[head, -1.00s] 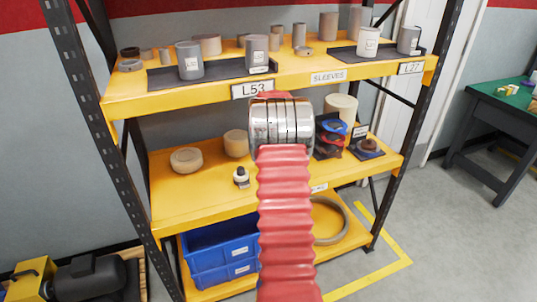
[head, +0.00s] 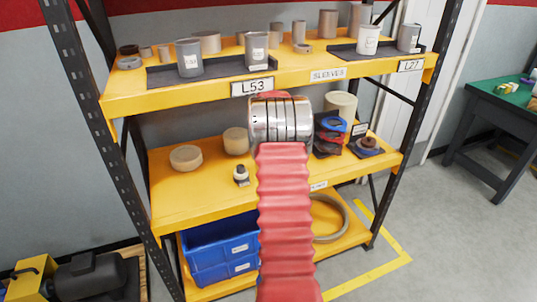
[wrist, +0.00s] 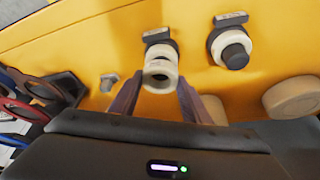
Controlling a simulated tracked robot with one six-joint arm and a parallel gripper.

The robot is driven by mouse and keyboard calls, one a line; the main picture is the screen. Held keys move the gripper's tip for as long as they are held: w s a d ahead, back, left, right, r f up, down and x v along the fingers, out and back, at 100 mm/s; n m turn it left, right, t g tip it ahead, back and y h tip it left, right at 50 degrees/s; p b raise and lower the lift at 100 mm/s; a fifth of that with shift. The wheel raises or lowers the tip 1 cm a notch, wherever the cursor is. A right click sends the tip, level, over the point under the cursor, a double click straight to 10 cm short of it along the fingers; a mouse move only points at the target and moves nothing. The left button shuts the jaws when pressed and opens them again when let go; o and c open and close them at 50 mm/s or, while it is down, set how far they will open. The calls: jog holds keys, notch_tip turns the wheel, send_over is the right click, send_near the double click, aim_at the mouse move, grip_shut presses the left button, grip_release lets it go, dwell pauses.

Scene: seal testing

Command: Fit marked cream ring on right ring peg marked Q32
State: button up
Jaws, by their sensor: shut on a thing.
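My gripper (wrist: 155,98) points into the yellow shelf in the wrist view, its two dark fingers shut on a cream ring (wrist: 160,84). The ring's open hole faces the camera. Just beyond it stands a peg base with cream on it (wrist: 161,51), beside a small tag (wrist: 156,34) that is too small to read. I cannot tell whether the held ring is around that peg. A second peg with a dark top (wrist: 235,56) and a cream ring at its base stands to the right; it also shows in the head view (head: 241,174). My arm hides the gripper there.
Cream discs (head: 186,158) stand on the middle shelf (head: 185,207), left of my arm. Red and blue rings (head: 333,125) are stacked to the right. The upper shelf (head: 130,101) with grey sleeves is close above my wrist. Blue bins (head: 215,270) sit below.

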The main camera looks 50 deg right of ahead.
jog(key=shift+f, duration=1)
jog(key=o, duration=1.1)
jog(key=shift+r, duration=0.1)
